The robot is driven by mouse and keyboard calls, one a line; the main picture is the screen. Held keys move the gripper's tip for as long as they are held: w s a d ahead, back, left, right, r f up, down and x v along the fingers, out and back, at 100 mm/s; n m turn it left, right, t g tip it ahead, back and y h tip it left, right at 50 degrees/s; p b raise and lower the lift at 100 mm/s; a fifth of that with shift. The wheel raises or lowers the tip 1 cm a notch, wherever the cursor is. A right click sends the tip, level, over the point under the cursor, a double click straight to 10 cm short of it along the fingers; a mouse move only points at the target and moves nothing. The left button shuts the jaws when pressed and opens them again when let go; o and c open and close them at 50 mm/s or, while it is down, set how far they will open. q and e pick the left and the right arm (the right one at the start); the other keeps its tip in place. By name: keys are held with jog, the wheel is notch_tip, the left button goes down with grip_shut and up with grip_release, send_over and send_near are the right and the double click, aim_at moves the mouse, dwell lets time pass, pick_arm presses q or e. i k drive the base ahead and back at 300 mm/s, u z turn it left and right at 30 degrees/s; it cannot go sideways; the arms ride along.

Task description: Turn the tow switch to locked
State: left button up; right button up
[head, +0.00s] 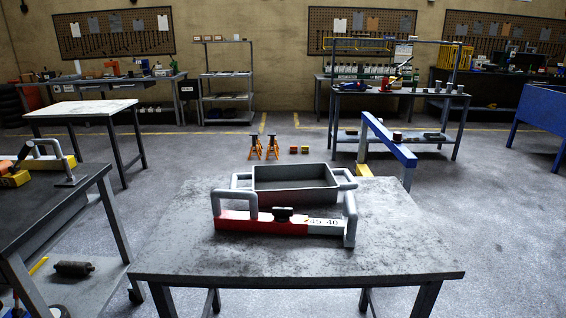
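A long bar (262,226), red on the left and whitish on the right, lies on the near grey table (300,265), with a grey loop handle at each end. A small black knob-like piece (283,213) sits at the middle of its top; it may be the tow switch, but I cannot tell for sure, nor which way it is turned. The white part carries dark markings that look like "45 40". Neither of my grippers shows in the head view.
A grey open tray (294,184) with side handles stands right behind the bar. The table's front and both sides are clear. A dark workbench (60,215) stands at left. A blue and yellow beam (388,140) rises behind the table, and orange jack stands (264,147) stand on the floor.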

aim_at(281, 215)
jog(key=u, duration=1.85)
jog(key=i, duration=1.45)
jog(key=z, duration=1.3)
